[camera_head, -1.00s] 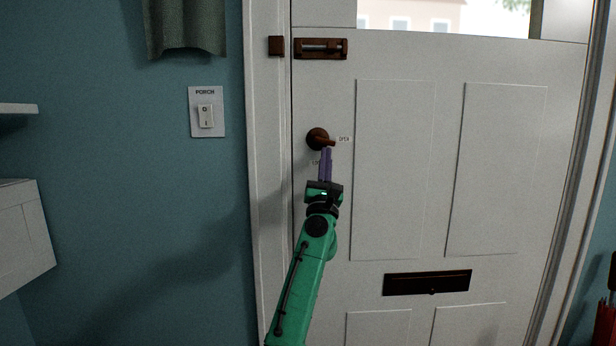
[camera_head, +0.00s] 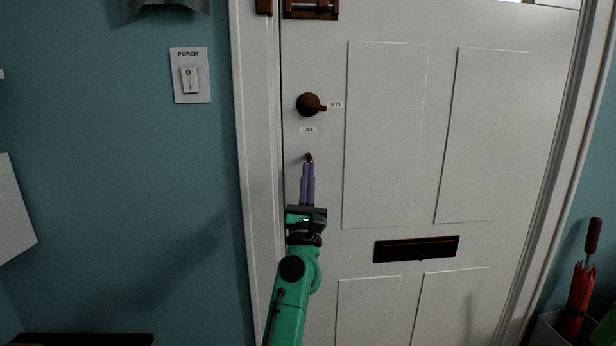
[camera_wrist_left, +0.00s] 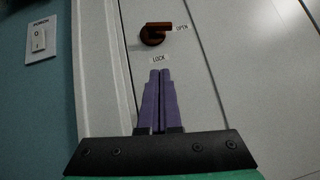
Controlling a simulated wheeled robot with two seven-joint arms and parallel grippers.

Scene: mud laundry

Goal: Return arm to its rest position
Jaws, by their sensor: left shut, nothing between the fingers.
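My left gripper (camera_head: 308,166) is in front of the white door, below the brown thumb-turn lock (camera_head: 308,104). Its purple fingers are together with nothing between them. The thumb-turn points right, toward the OPEN label (camera_head: 335,105); the LOCK label (camera_head: 308,129) is below it. In the left wrist view the shut fingers (camera_wrist_left: 160,75) end just below the LOCK label (camera_wrist_left: 160,58), apart from the thumb-turn (camera_wrist_left: 154,34). A small dark round spot shows right at the fingertips in the head view. My right gripper is in neither view.
The white door (camera_head: 390,130) has a dark letter slot (camera_head: 416,249) and a bolt (camera_head: 311,9) at the top. A porch switch (camera_head: 190,76) is on the blue wall at left. A red umbrella (camera_head: 580,290) stands at lower right.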

